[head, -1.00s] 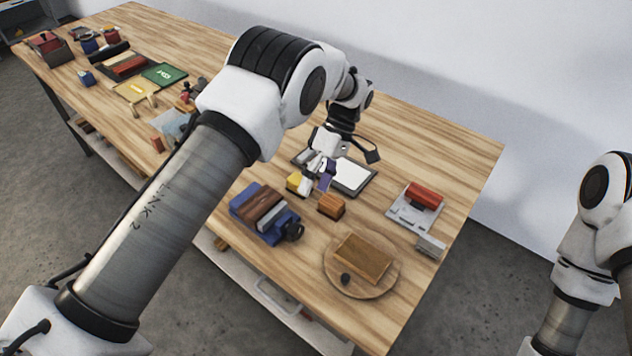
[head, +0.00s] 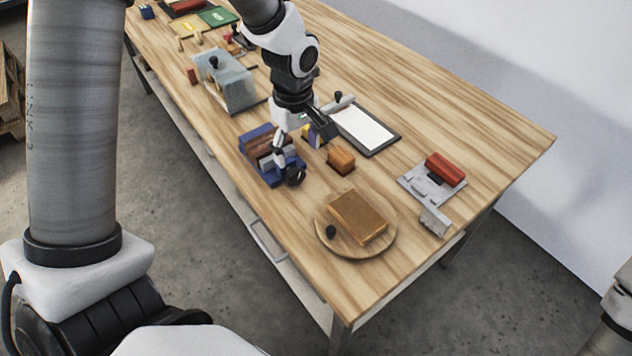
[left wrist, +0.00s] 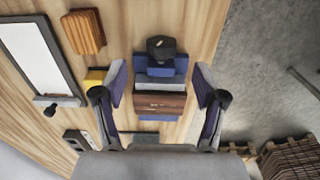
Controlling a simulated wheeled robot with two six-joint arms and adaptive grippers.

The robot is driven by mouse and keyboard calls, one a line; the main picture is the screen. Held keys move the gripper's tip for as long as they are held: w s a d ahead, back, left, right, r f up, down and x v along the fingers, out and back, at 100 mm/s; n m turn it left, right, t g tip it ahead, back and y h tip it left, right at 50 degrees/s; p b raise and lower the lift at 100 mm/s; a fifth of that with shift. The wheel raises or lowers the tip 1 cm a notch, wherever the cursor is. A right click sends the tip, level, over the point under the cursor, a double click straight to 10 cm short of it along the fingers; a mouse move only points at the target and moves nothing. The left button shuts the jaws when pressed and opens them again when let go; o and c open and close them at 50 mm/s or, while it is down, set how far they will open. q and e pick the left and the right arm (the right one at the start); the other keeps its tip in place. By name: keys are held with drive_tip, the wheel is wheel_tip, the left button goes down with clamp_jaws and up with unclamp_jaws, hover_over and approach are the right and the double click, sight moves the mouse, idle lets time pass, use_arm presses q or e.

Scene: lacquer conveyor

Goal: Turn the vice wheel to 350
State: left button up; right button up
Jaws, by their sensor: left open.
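The blue vice (head: 262,148) sits near the front edge of the table, with a brown wooden block and a grey part between its blue ends. Its dark wheel (head: 292,176) faces the near right end. In the left wrist view the wheel (left wrist: 162,47) is at the top of the vice (left wrist: 158,118). My left gripper (head: 298,142) is open and empty above the vice. In the left wrist view its fingers (left wrist: 159,80) stand on either side of the vice body, with the wheel beyond their tips. My right gripper is out of view.
A small orange-brown block (head: 341,160) is right of the vice. A round board (head: 322,236) carries a wooden block and a dark knob. A framed white sheet (head: 365,130), a grey fixture with a red roller (head: 445,168) and a grey box-like device (head: 230,85) stand nearby. The table's far right is clear.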

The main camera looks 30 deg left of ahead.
sight(295, 170)
use_arm(q)
drive_tip(key=f, duration=0.1)
drive_tip(key=a+f, duration=0.1)
drive_tip(key=shift+s+a+f, duration=0.1)
drive_tip(key=shift+f, duration=0.3)
drive_tip(key=f, duration=0.5)
drive_tip(key=shift+d, duration=0.3)
drive_tip(key=shift+a, duration=0.15)
drive_tip(key=c, duration=1.1)
